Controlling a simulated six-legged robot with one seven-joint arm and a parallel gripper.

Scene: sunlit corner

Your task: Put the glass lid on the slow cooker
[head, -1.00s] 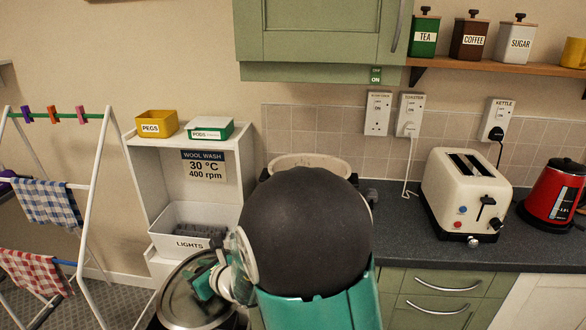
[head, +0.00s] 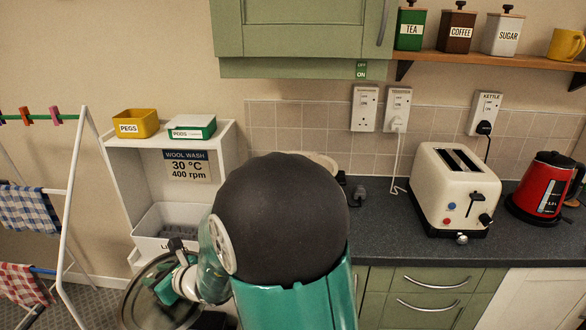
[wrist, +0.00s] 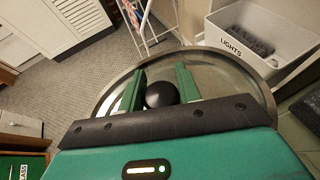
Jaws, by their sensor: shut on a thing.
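The glass lid (head: 139,300) has a metal rim and a black knob (wrist: 162,95). My gripper (head: 168,285) is shut on the knob, with a green finger on each side in the wrist view (wrist: 160,88). The lid hangs in front of the white shelf unit, above the floor in the wrist view. The slow cooker (head: 322,158) stands on the counter behind my arm. Only a pale part of its rim and a dark part at its right side show; the rest is hidden. The lid is well to the left of the cooker and nearer to me.
The white shelf unit (head: 118,200) holds a LIGHTS bin (head: 150,246) close behind the lid. A drying rack (head: 68,220) stands at left. A cream toaster (head: 455,190) and red kettle (head: 542,188) stand right on the counter (head: 390,225). A green cupboard (head: 300,30) hangs above.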

